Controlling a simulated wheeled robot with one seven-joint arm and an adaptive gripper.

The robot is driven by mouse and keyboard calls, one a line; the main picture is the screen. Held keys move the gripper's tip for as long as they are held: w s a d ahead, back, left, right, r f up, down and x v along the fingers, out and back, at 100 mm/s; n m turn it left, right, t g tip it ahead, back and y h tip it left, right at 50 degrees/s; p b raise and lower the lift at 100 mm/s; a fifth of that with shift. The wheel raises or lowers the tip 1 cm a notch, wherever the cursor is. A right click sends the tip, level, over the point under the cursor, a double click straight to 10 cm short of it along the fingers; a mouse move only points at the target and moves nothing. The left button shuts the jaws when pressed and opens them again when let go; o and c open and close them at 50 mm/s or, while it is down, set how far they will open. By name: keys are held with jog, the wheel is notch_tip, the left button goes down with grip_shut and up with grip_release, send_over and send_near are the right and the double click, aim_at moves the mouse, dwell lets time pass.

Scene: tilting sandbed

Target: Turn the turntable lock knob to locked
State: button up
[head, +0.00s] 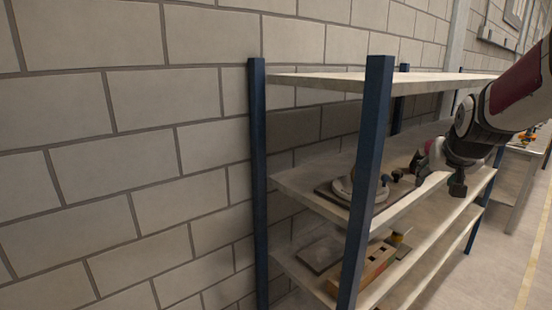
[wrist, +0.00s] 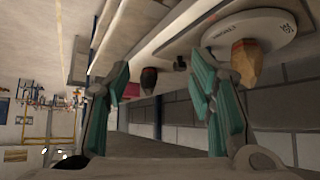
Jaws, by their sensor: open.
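The turntable (head: 343,187), a pale round disc on a flat base, sits on the middle shelf, partly hidden behind a blue post. In the wrist view its white disc (wrist: 255,24) carries a faceted orange-brown piece (wrist: 244,62) and small lettering I cannot read. A dark knob (wrist: 148,80) shows between my fingertips in that view, with a smaller dark piece (wrist: 180,63) beside it. Which is the lock knob, and its setting, I cannot tell. My gripper (head: 424,168) is open and empty at the shelf's front, right of the turntable; its teal-padded fingers (wrist: 160,76) stand apart.
The shelf rack has blue posts (head: 366,185) and a top board (head: 380,81) above the turntable. A wooden block with holes (head: 366,268) and a flat grey plate (head: 319,254) lie on a lower shelf. A block wall (head: 130,150) stands behind. Floor is clear at the right.

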jog(key=s+a+f+n+g+y+b, duration=0.1)
jog(key=s+a+f+n, duration=0.1)
jog(key=s+a, duration=0.7)
jog(key=s+a+f+n+g+y+b, duration=0.1)
jog(key=s+a, duration=0.7)
jog(key=s, duration=0.9)
jog(key=shift+s+a+f+n+g+y+b, duration=0.4)
jog(key=shift+f+n+y+b, duration=0.15)
jog(key=shift+f, duration=0.3)
